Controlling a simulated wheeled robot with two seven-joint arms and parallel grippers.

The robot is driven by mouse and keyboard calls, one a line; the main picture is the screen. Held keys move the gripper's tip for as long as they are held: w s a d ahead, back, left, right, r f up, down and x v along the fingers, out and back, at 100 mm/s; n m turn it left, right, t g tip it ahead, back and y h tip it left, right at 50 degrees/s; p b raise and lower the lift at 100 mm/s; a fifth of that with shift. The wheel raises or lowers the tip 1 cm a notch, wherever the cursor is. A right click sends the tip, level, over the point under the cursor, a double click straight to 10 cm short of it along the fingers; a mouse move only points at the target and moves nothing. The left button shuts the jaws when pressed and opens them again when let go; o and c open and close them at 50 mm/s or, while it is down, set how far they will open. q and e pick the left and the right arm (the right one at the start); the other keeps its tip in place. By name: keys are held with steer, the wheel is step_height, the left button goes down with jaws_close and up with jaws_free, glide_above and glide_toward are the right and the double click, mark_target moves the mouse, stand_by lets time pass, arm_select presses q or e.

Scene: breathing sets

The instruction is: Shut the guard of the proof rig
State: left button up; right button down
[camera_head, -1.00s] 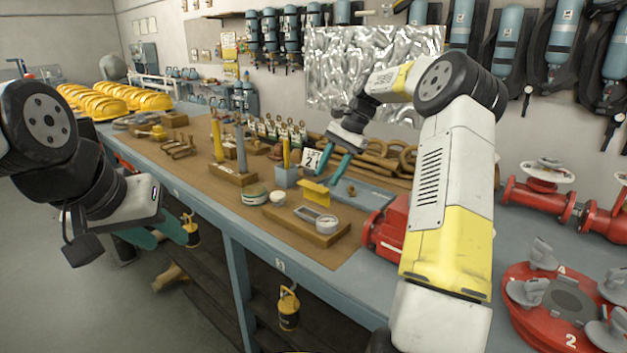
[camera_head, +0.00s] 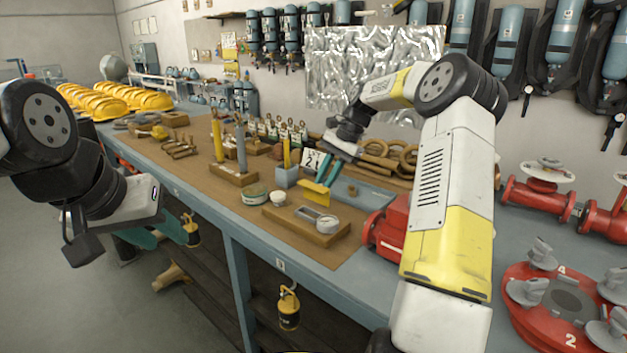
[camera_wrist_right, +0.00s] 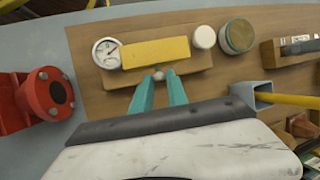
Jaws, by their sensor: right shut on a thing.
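The proof rig is a wooden block (camera_head: 322,234) with a round gauge (camera_head: 328,223) on top, on the brown mat. Its yellow guard (camera_head: 315,196) stands raised and tilted above the block's back edge, leaving the gauge and a slot uncovered. In the right wrist view the guard (camera_wrist_right: 156,52) lies across the block beside the gauge (camera_wrist_right: 106,52). In the head view my right gripper (camera_head: 326,171) is behind the guard. My left gripper (camera_head: 150,238) hangs off the bench's front side; its finger gap is unclear.
A blue-grey socket with a yellow rod (camera_head: 287,176) is close behind. A red fitting (camera_head: 388,228) stands to the right.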

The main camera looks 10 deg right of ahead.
mark_target(311, 187)
steer(key=shift+a, duration=0.1)
steer(key=a+t+h, duration=0.1)
steer(key=s+a+r+t+h, duration=0.1)
steer(key=h, duration=0.1)
steer(key=shift+s+n, duration=0.3)
steer(key=t+h, duration=0.1)
steer(key=s+a+t+h, duration=0.1)
steer(key=a+t+h, duration=0.1)
steer(key=shift+s+a+f+n+h, duration=0.25)
steer(key=shift+s+n+h, duration=0.05)
steer(key=shift+s+h, duration=0.1)
steer(key=a+t+h, duration=0.1)
steer(key=s+f+t+h, duration=0.1)
steer(key=t+h, duration=0.1)
steer(key=shift+s+a+f+n, duration=0.25)
steer(key=shift+s+a+n, duration=0.05)
steer(key=shift+a, duration=0.1)
steer(key=shift+s+a+f+t+h, duration=0.15)
steer(key=shift+a+f+t+h, duration=0.05)
steer(key=shift+f+t+h, duration=0.2)
steer(key=shift+s+a+f+t+h, duration=0.15)
steer(key=shift+t+h, duration=0.15)
steer(key=shift+h, duration=0.2)
steer(key=shift+s+a+f+n+t+h, duration=0.15)
steer(key=shift+f+t+h, duration=0.2)
steer(key=shift+t+h, duration=0.15)
steer(key=shift+s+a+f+n+t+h, duration=0.15)
steer(key=shift+f+t+h, duration=0.15)
steer(key=shift+t+h, duration=0.15)
